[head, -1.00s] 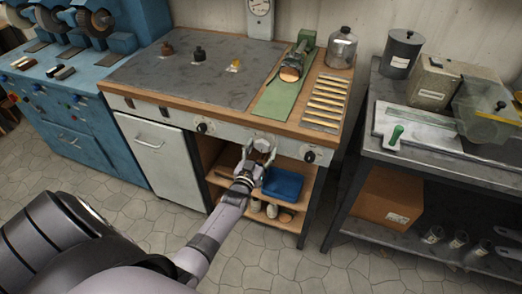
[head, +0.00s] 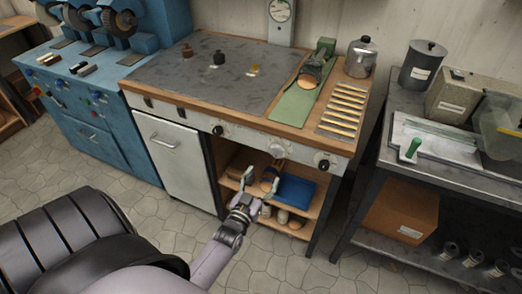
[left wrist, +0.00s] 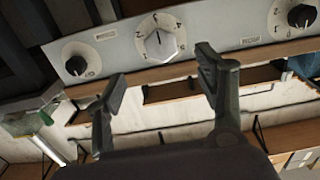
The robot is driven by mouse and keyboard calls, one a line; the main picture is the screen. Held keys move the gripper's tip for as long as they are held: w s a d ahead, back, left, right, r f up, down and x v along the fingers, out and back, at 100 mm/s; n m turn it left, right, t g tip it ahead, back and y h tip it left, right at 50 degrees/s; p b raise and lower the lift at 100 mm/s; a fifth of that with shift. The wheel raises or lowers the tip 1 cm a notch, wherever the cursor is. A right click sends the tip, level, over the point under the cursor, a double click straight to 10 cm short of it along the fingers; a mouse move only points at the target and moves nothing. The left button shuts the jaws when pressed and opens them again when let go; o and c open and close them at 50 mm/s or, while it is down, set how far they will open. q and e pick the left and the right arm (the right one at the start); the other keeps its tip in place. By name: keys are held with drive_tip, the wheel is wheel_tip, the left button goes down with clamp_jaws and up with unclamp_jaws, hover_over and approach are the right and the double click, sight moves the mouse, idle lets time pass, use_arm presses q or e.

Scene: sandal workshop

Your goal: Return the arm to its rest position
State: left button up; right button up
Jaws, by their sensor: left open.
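My left gripper (head: 259,185) is open and empty in front of the workbench's open shelves. Its two fingers also show in the left wrist view (left wrist: 165,85), spread apart with nothing between them. Beyond them in that view is the bench's grey control panel (left wrist: 205,38) with a silver middle knob (left wrist: 160,45) and black knobs (left wrist: 75,66) at the sides. The gripper is apart from the panel and stands below the silver knob (head: 277,150) in the head view. My right gripper is not in view.
The workbench (head: 345,147) has a blue bin (head: 296,190) on its shelf. A dark metal table (head: 400,160) with a cardboard box (head: 400,213) beneath stands right. A blue machine bench (head: 95,125) stands left. The stone floor (head: 300,270) in front is clear.

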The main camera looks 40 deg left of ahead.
use_arm(q)
drive_tip(key=shift+s+d, duration=0.1)
drive_tip(key=shift+s, duration=0.3)
drive_tip(key=s+d+f+m+g+h, duration=0.1)
drive_tip(key=s+d+f+g, duration=0.3)
drive_tip(key=f, duration=0.6)
drive_tip(key=s+d+f+m+g+h, duration=0.1)
drive_tip(key=s+d+f+g+h, duration=0.15)
drive_tip(key=s+f, duration=0.55)
drive_tip(key=s+d+f+m+g+h, duration=0.15)
drive_tip(key=s+d+f, duration=0.25)
drive_tip(key=f, duration=0.7)
drive_tip(key=s+f+m+g, duration=0.1)
drive_tip(key=s+f+g, duration=0.3)
drive_tip(key=s, duration=0.8)
drive_tip(key=s+f+g, duration=0.4)
drive_tip(key=s+f, duration=0.3)
drive_tip(key=s, duration=0.5)
drive_tip(key=shift+s+d+m+y, duration=0.3)
drive_tip(key=shift+s+d+m, duration=0.05)
